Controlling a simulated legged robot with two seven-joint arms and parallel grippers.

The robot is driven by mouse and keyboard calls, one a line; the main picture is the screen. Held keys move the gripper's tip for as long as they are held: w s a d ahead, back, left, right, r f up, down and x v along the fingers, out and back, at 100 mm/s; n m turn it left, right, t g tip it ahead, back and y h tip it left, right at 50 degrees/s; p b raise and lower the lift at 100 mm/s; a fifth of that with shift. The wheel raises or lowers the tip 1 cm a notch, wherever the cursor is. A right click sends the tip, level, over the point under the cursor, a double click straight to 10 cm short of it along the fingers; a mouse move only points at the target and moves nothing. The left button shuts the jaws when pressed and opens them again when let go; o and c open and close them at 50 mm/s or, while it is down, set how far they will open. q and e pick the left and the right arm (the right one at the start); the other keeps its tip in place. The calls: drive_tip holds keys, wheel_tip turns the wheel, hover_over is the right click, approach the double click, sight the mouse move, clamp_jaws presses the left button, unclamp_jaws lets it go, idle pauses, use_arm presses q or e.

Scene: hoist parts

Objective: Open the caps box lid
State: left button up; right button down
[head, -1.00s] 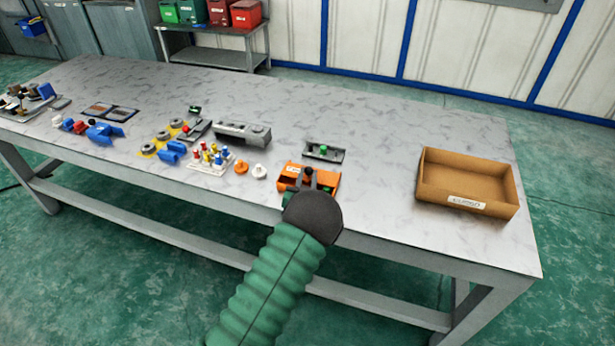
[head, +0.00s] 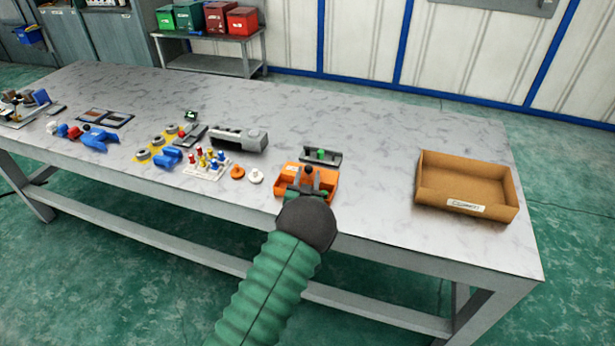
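The orange box (head: 327,184), which I take to be the caps box, sits at the table's front edge, right of the middle. A dark grey piece with a green knob (head: 321,155) is at its back edge; I cannot tell whether it is the lid or a separate part. My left gripper (head: 304,186) is over the front and middle of the orange box, with its dark wrist in front. Its fingers are small and partly hidden, so I cannot tell if they are open or touching the box. My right gripper is not in view.
An open cardboard tray (head: 462,208) stands at the right. Left of the box are white (head: 256,176) and orange (head: 237,172) caps, a white peg board (head: 205,165) and a grey block (head: 240,139). The table between box and tray is clear.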

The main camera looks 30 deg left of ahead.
use_arm(q)
drive_tip(key=shift+o, duration=0.5)
drive_tip(key=shift+a, duration=0.1)
drive_tip(key=shift+r, duration=0.2)
drive_tip(key=v, duration=1.6)
drive_tip(key=shift+s+f, duration=0.15)
drive_tip(key=shift+s, duration=0.2)
